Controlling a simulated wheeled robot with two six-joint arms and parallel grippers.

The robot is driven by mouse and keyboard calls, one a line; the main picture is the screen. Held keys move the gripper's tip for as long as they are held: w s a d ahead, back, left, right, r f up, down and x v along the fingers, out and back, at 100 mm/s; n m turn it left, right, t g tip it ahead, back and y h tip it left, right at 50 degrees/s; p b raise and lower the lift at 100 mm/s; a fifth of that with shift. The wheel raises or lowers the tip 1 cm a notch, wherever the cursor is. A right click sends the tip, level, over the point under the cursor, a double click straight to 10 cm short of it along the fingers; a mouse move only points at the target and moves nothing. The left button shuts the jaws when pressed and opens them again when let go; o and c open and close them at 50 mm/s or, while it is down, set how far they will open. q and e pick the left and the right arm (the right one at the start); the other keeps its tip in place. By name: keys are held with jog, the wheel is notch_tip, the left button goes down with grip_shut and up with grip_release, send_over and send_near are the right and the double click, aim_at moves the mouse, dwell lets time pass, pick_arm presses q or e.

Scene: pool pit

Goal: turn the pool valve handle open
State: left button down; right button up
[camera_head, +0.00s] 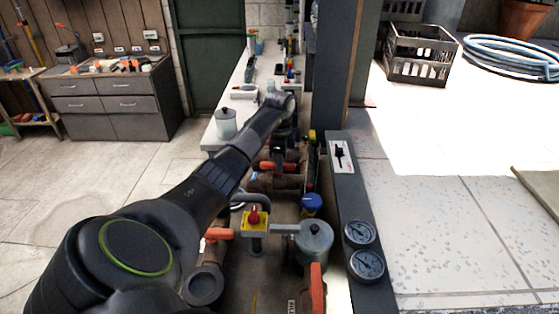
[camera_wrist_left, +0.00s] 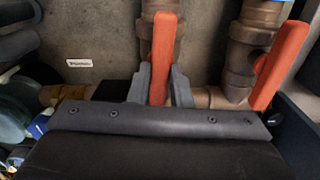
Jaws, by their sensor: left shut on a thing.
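An orange valve handle (camera_wrist_left: 163,50) on a brown pipe stands between the two grey fingers of my left gripper (camera_wrist_left: 160,85) in the left wrist view. The gripper is shut on this handle, with a finger on each side. In the head view my left arm reaches forward over the pit, and the gripper (camera_head: 281,156) points down at an orange handle (camera_head: 272,166) on brown pipework. The fingertips are hard to make out there. A second orange handle (camera_wrist_left: 280,65) is to the right in the wrist view, clear of the fingers. My right gripper is not in view.
Nearer in the pit are more orange handles (camera_head: 317,288), a yellow box with a red knob (camera_head: 255,218), a grey canister (camera_head: 314,241) and two gauges (camera_head: 366,265). A dark panel edge (camera_head: 345,205) bounds the right. A white bench (camera_head: 233,100) stands beyond.

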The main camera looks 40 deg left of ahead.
pick_arm(q)
jog(key=shift+n, duration=0.5)
jog(key=c, duration=1.3)
grip_release()
jog(key=shift+r, duration=0.45)
notch_tip(320, 180, up, 5)
jog(key=shift+a+r+b, duration=0.1)
jog(key=shift+b, duration=0.9)
notch_tip(320, 180, up, 11)
jog(key=p, duration=1)
jog(key=shift+r, duration=0.15)
